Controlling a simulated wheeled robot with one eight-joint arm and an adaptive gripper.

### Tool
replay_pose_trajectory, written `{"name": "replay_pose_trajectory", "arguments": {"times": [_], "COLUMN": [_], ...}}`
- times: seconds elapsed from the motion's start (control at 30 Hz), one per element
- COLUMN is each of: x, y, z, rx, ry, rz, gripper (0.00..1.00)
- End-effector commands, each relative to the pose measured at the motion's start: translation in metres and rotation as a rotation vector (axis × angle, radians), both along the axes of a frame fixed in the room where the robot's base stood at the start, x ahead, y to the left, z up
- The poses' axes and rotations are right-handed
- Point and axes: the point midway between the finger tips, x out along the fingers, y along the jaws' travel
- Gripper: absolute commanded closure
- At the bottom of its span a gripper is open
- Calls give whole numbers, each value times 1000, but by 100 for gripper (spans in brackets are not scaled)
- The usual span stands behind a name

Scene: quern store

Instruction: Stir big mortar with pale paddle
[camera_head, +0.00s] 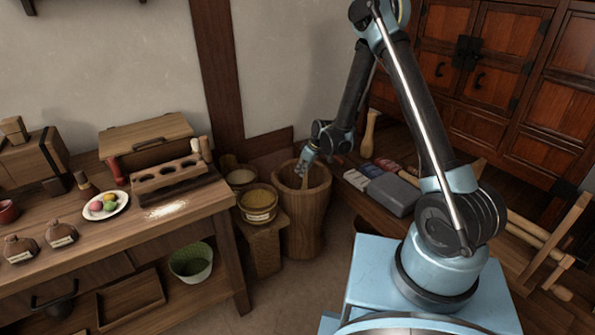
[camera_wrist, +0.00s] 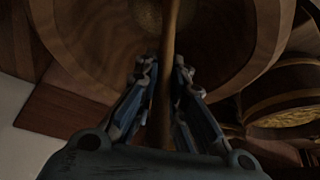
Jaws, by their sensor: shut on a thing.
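The big mortar (camera_head: 307,228) is a tall brown wooden tub on the floor between the left bench and the low shelf. Its hollow also fills the upper part of the wrist view (camera_wrist: 85,45). My gripper (camera_head: 304,172) is over the mortar's mouth, pointing down. In the wrist view its fingers are closed on the wooden shaft of the pale paddle (camera_wrist: 169,40), which runs from between them into the mortar. The paddle's lower end is hard to make out in the dark hollow. In the head view the paddle is mostly hidden by the gripper and rim.
A tub of yellow grain (camera_head: 258,216) stands on a stool left of the mortar. The wooden bench (camera_head: 190,215) holds a plate, jars and a holed block. Right of the mortar, a low shelf carries a grey block (camera_head: 393,195). Some floor is clear in front.

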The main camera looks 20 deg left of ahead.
Motion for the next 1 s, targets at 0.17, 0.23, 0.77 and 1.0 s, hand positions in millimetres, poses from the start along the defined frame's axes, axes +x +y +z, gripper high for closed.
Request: {"name": "replay_pose_trajectory", "arguments": {"times": [0.17, 0.23, 0.77, 1.0], "x": [2, 1, 1, 1], "y": [-2, -2, -2, -2], "z": [0, 0, 40, 69], "rx": [0, 0, 0, 0], "ry": [1, 0, 0, 0], "rz": [0, 1, 1, 1], "gripper": [100, 100, 100, 100]}}
